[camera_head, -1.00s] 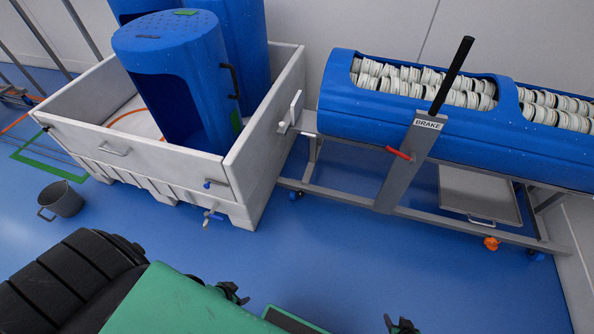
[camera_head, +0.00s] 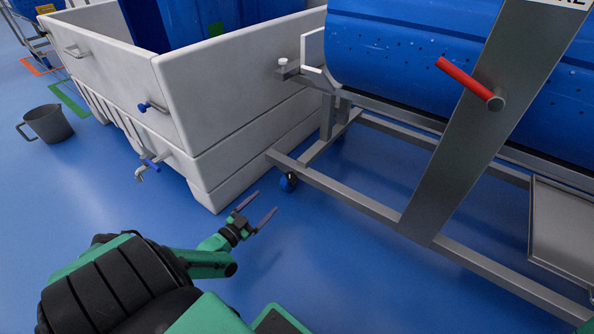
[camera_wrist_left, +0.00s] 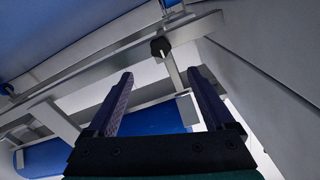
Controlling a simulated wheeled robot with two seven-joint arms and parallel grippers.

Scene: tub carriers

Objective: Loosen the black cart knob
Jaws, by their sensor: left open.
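A small black knob (camera_wrist_left: 161,47) shows in the left wrist view, on a grey metal bar of the cart frame, above and beyond my fingertips. My right gripper is out of view.
A white tub (camera_head: 225,85) stands left of the cart, close to my left gripper. A red lever (camera_head: 462,77) juts from the brake post (camera_head: 440,190). A grey bucket (camera_head: 50,125) stands left. Blue floor is clear in front.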

